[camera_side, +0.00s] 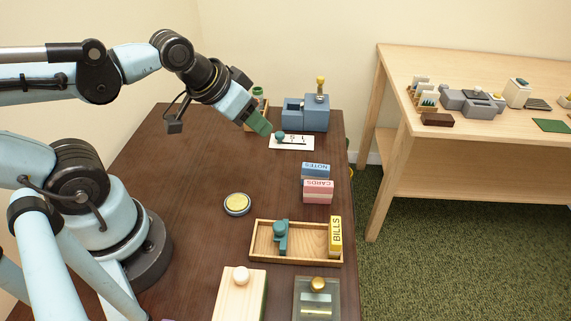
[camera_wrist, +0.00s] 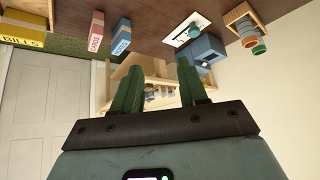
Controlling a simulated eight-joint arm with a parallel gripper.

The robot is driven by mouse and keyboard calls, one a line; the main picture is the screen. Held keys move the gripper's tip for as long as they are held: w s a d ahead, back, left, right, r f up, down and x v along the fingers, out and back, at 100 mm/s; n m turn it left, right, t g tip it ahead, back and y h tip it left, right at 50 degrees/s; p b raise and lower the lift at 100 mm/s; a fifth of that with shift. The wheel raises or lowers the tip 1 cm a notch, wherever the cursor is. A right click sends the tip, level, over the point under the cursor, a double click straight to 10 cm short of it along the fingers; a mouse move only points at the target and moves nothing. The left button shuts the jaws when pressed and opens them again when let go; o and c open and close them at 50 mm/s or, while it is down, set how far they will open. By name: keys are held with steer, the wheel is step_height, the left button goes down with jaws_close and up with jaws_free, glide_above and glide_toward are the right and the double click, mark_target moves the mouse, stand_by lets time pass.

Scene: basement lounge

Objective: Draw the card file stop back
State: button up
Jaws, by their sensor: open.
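The card file is a shallow wooden tray (camera_side: 262,256) near the front of the dark table in the side view. A teal stop (camera_side: 281,237) stands upright inside it, left of centre. A yellow block marked BILLS (camera_side: 335,236) stands at the tray's right end; it also shows at the upper left of the wrist view (camera_wrist: 22,36). My gripper (camera_side: 264,128) is high at the back of the table, well away from the tray. Its green fingers are apart and empty in the wrist view (camera_wrist: 160,82). The stop is not visible in the wrist view.
Blue NOTES (camera_side: 315,171) and pink CARDS (camera_side: 317,191) blocks stand behind the tray. A round yellow-topped disc (camera_side: 237,204) lies left of them. A blue box (camera_side: 310,115) and a white card (camera_side: 292,142) are near my gripper. A white-knobbed board (camera_side: 238,293) lies in front.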

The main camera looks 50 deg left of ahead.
steer(key=shift+o, duration=0.7)
steer(key=g, duration=0.7)
glide_toward(279, 225)
steer(key=shift+w+f, duration=0.1)
steer(key=shift+f, duration=3.95)
jaws_close()
